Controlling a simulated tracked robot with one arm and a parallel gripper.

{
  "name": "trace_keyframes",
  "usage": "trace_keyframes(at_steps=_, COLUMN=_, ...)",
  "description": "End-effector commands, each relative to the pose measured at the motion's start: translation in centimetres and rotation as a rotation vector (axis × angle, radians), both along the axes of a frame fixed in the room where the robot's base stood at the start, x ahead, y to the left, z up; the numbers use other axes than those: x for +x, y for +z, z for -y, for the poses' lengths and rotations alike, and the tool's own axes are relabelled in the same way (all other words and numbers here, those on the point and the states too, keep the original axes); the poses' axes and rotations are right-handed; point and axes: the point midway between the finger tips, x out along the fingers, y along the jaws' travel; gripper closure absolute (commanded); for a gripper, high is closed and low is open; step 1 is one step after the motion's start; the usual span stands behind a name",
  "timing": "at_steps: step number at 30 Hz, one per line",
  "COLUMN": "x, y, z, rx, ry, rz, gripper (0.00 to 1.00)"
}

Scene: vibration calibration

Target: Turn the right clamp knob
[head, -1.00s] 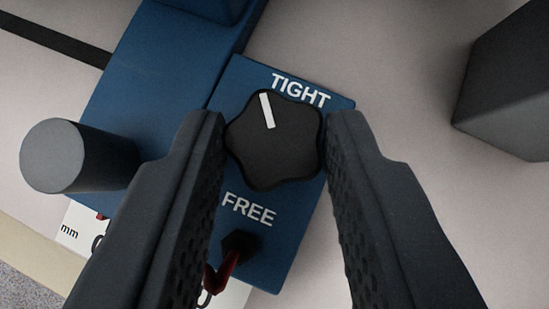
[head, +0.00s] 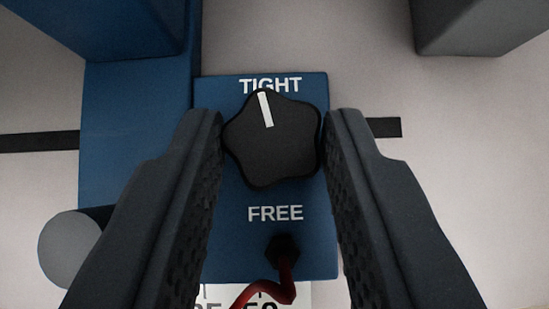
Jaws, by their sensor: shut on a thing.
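The clamp knob (head: 275,150) is black, with rounded lobes and a white pointer line. It sits on a blue plate (head: 225,250) printed TIGHT above and FREE below. The white line points up and slightly left, at the left part of the word TIGHT. My gripper (head: 273,135) is shut on the knob, with one dark ridged finger against its left side and one against its right. The fingers cover parts of the plate's sides.
A blue body (head: 130,110) adjoins the plate on the left, with a grey cylinder (head: 68,250) below it. A red cable (head: 285,285) leaves a dark socket under FREE. A dark grey block (head: 480,25) stands at upper right. Pale surface at right is mostly clear.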

Motion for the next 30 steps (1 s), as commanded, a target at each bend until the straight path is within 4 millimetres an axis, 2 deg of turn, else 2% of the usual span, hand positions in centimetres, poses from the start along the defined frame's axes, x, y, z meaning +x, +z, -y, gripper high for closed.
trace_keyframes(at_steps=1, x=0.01, y=0.52, z=-0.08, rx=-0.004, ry=-0.011, rz=-0.001, gripper=0.94)
trace_keyframes(at_steps=11, x=0.13, y=0.66, z=-0.07, rx=-0.006, ry=-0.105, rz=0.0, gripper=0.94)
trace_keyframes(at_steps=30, x=0.12, y=0.3, z=-0.28, rx=-0.002, ry=-0.19, rz=0.008, gripper=0.94)
